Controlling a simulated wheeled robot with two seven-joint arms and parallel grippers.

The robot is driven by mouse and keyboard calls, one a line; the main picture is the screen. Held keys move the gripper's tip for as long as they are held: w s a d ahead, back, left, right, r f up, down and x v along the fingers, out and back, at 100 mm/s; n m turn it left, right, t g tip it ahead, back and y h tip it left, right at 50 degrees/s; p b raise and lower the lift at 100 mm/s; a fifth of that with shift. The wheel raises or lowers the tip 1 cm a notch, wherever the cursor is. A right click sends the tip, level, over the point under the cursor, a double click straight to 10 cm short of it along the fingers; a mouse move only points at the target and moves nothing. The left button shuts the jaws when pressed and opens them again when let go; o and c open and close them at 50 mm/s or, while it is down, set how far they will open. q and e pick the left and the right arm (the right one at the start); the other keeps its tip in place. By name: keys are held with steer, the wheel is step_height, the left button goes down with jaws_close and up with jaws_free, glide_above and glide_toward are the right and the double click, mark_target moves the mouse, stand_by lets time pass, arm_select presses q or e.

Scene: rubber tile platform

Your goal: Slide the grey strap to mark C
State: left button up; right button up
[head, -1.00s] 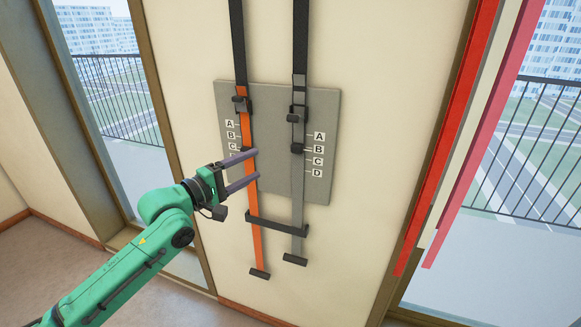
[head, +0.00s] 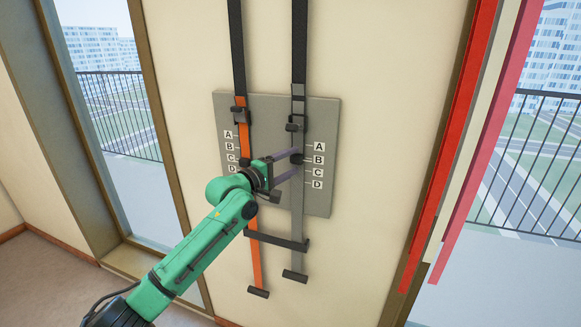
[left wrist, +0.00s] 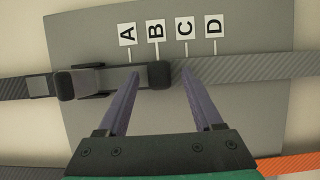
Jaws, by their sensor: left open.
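The grey strap (head: 298,215) hangs down the right side of the grey wall panel; it also crosses the left wrist view (left wrist: 250,66). A dark block (left wrist: 158,75) on it is level with mark B (left wrist: 156,30). Mark C (head: 318,172) is just below B, and shows in the left wrist view (left wrist: 184,28). My left gripper (head: 294,162) is open at the strap. In the left wrist view its fingertips lie on either side of the block, one towards A, the other near C's line. I cannot tell whether they touch it. My right gripper is not in view.
An orange strap (head: 256,262) hangs to the left, partly behind my left arm. A dark crossbar (head: 272,240) spans both straps below the panel (head: 325,200). A dark buckle (head: 295,124) sits higher on the grey strap. Red and pink strips (head: 440,150) hang at right.

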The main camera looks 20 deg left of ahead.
arm_select(q)
steer(key=shift+c, duration=0.3)
jaws_close()
stand_by(1.2)
